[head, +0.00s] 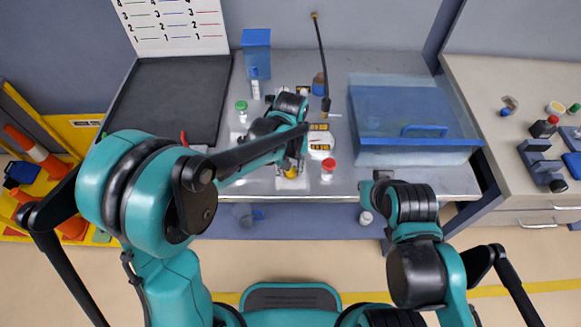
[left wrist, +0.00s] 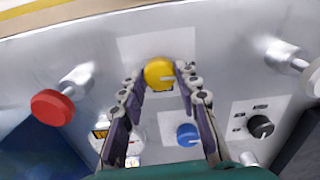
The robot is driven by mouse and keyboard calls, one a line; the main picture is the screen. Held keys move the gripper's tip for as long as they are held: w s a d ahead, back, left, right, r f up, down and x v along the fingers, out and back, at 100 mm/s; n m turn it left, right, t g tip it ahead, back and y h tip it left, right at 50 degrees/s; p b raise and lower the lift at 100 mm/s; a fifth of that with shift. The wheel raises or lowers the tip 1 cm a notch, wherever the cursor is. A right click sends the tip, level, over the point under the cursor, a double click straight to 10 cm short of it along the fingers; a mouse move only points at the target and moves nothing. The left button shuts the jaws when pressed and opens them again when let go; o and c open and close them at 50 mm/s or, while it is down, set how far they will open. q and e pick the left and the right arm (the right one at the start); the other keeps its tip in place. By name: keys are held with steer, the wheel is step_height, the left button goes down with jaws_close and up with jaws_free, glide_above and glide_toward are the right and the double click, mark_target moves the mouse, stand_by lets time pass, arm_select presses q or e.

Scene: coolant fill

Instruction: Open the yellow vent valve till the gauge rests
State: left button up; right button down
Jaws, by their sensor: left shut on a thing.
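The yellow vent valve (left wrist: 158,74) is a round knob on a pale plate on the metal panel. In the left wrist view my left gripper (left wrist: 160,76) has its fingertips on either side of the knob, shut on it. In the head view the yellow valve (head: 291,173) shows just below my left gripper (head: 291,163), mostly covered by it. The gauge (head: 321,144) is a pale round dial right of the gripper; its needle is too small to read. In the left wrist view a finger partly hides the gauge (left wrist: 134,146).
A red knob (head: 328,166) stands close right of the yellow valve, and a green one (head: 241,106) lies further left. A blue knob (left wrist: 187,134) and a black knob (left wrist: 260,126) sit nearby. A blue translucent bin (head: 415,130) takes up the bench's right.

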mark_target(291, 171)
arm_select(q)
steer(key=o, duration=1.2)
steer(key=shift+c, duration=0.2)
step_height(291, 171, up, 12)
steer(key=s+a+t, duration=0.3)
steer(key=s+a, duration=0.3)
steer(key=a, duration=0.3)
steer(key=s+a+t, duration=0.4)
steer(key=s+a, duration=0.2)
steer(key=a, duration=0.2)
steer(key=shift+s+a+f+m, duration=0.15)
steer(key=shift+a+f+m, duration=0.25)
